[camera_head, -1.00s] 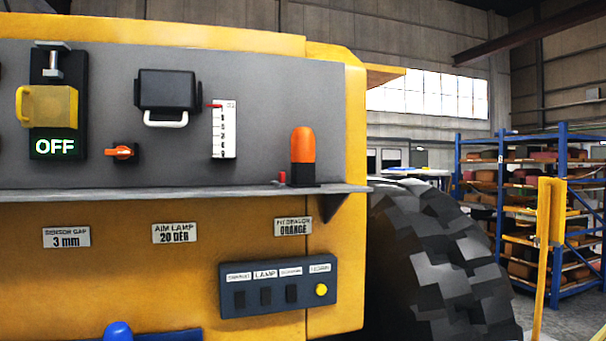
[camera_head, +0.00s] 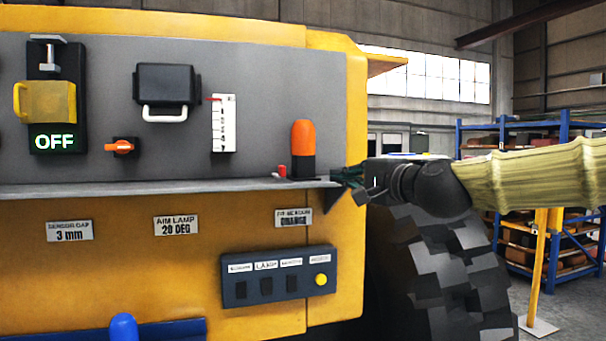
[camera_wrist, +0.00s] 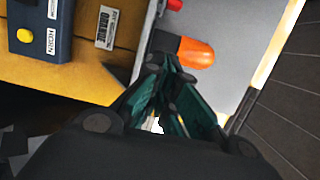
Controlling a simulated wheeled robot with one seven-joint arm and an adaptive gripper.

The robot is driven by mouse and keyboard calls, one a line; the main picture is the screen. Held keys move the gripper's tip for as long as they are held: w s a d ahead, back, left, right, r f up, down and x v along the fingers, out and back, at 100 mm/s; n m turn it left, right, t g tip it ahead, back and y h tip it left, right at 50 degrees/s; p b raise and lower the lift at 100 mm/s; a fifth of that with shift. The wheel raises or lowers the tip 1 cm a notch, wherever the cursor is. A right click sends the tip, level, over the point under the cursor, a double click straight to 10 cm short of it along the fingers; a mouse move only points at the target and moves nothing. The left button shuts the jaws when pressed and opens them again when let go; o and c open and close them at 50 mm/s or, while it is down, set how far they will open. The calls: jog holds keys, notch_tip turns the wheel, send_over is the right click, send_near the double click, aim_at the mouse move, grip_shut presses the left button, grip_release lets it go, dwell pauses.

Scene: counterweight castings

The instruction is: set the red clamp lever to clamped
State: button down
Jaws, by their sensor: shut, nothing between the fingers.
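A small red upright piece (camera_head: 282,171) stands on the grey ledge (camera_head: 180,189), left of an orange beacon (camera_head: 303,140). It is too small to tell whether it is the clamp lever or how it is set. My gripper (camera_head: 343,178) is at the right end of the ledge, right of the beacon. In the wrist view my gripper (camera_wrist: 168,72) is shut and empty, its fingertips close to the beacon (camera_wrist: 192,53). Part of a red piece (camera_wrist: 174,4) shows at the top edge there. An orange-red rotary handle (camera_head: 122,147) is on the grey panel.
The panel carries a yellow cover (camera_head: 47,101) above a lit OFF sign, a black box with a white handle (camera_head: 165,113) and a white scale (camera_head: 223,124). A blue switch box (camera_head: 279,276) is below the ledge. A large tyre (camera_head: 440,280) stands below my arm.

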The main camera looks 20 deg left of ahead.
aim_at(302, 183)
jog(key=shift+r, duration=0.15)
jog(key=shift+a, duration=0.1)
jog(key=p+x, duration=0.4)
jog(key=x, duration=0.5)
jog(key=shift+w+a+r+p, duration=0.1)
jog(key=shift+w+a+p, duration=0.1)
jog(key=shift+p, duration=0.1)
jog(key=a, duration=0.1)
jog(key=s+a+p, duration=0.1)
jog(key=shift+s+a+p, duration=0.1)
jog(key=shift+a+p, duration=0.2)
jog(key=shift+s+a, duration=0.4)
jog(key=shift+s, duration=0.05)
jog(key=shift+w+a, duration=0.1)
